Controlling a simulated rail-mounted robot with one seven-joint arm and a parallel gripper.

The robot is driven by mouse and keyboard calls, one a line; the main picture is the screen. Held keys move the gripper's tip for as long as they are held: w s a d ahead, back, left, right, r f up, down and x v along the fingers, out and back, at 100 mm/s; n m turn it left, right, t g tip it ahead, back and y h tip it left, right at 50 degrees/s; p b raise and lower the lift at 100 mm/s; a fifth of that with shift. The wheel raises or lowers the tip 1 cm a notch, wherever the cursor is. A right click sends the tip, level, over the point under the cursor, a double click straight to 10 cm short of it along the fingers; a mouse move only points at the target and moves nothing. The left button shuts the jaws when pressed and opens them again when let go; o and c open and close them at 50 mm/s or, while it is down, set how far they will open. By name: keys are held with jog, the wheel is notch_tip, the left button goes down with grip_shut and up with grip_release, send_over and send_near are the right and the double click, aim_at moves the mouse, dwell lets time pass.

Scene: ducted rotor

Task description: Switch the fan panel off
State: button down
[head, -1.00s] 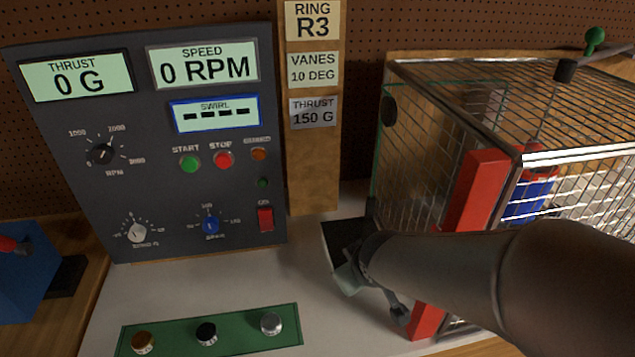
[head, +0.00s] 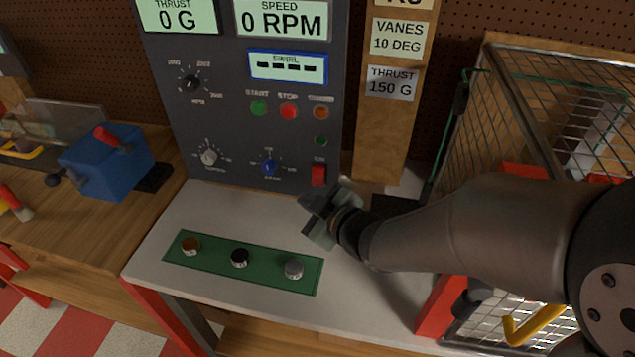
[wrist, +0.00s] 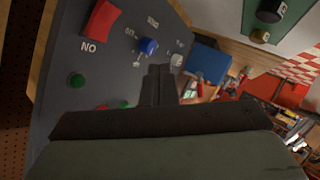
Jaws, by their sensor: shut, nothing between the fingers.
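The dark fan panel (head: 228,133) stands upright at the back of the white bench. Its displays read 0 G and 0 RPM, and the swirl display shows dashes. The red rocker switch (head: 319,174) is at the panel's lower right; it also shows in the wrist view (wrist: 101,20) beside lettering that reads "ON" upside down. My gripper (head: 310,212) is just in front of and below the switch, apart from it as far as I can tell. In the wrist view its shut, empty fingers (wrist: 158,72) point along the panel face, with the switch up and left of them.
A green strip with several knobs (head: 215,259) lies on the bench in front of the panel. A wire cage (head: 510,110) stands at the right, partly behind my arm. A wooden post with labels (head: 383,135) is right of the panel. A blue box (head: 105,165) sits at the left.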

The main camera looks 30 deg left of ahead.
jog(key=w+a+f, duration=0.2)
jog(key=w+f, duration=0.1)
jog(key=w, duration=0.4)
jog(key=shift+f, duration=0.25)
jog(key=shift+w+a+b, duration=0.1)
jog(key=shift+w+b, duration=0.05)
jog(key=shift+b, duration=0.15)
dwell(1.6)
jog(key=shift+w+a+f, duration=0.1)
jog(key=shift+w+f, duration=0.05)
jog(key=shift+w, duration=0.1)
jog(key=shift+w+a+f+b, duration=0.1)
jog(key=shift+w+f+b, duration=0.1)
jog(key=shift+w+b, duration=0.15)
dwell(0.7)
jog(key=shift+s+r, duration=0.1)
dwell(0.3)
jog(key=shift+s+d+r, duration=0.25)
jog(key=shift+s+r, duration=0.05)
jog(key=shift+s, duration=0.35)
jog(key=shift+s+d+r+b, duration=0.1)
jog(key=shift+s+d+r, duration=0.2)
jog(key=shift+s, duration=0.4)
jog(key=shift+s+d+r+b, duration=0.15)
jog(key=shift+s+r, duration=0.25)
jog(key=shift+s, duration=0.35)
jog(key=shift+s+d+r+b, duration=0.1)
jog(key=shift+s+d+r, duration=0.2)
jog(key=shift+s, duration=0.4)
